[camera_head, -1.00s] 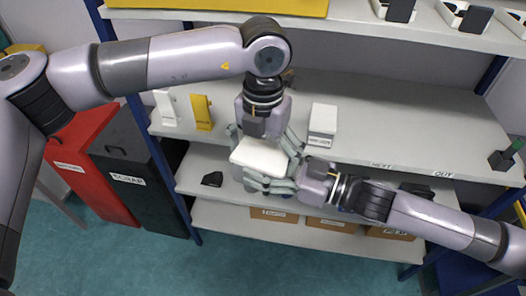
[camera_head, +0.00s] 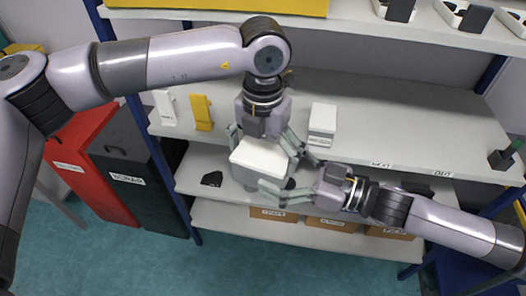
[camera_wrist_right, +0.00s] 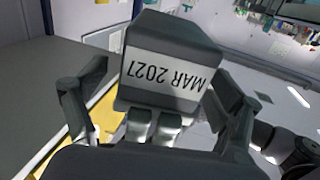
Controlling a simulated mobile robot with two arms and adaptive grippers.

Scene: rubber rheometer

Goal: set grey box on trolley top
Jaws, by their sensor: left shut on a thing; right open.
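The grey box (camera_head: 262,155) has a pale top in the head view and hangs in front of the shelves. My left gripper (camera_head: 264,138) is shut on it from the shelf side. My right gripper (camera_head: 284,165) is open at the box's lower right, its fingers spread and apart from the box as far as I can tell. In the right wrist view the box (camera_wrist_right: 170,45) is dark grey with an upside-down "MAR 2027" label, beyond my open right fingers (camera_wrist_right: 150,100). I cannot make out the trolley top.
A white labelled box (camera_head: 322,120) and a yellow holder (camera_head: 202,112) stand on the middle shelf (camera_head: 400,120). Cardboard boxes (camera_head: 273,214) sit on the low shelf. A red bin (camera_head: 80,160) and a black bin (camera_head: 125,175) stand at left. The floor in front is clear.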

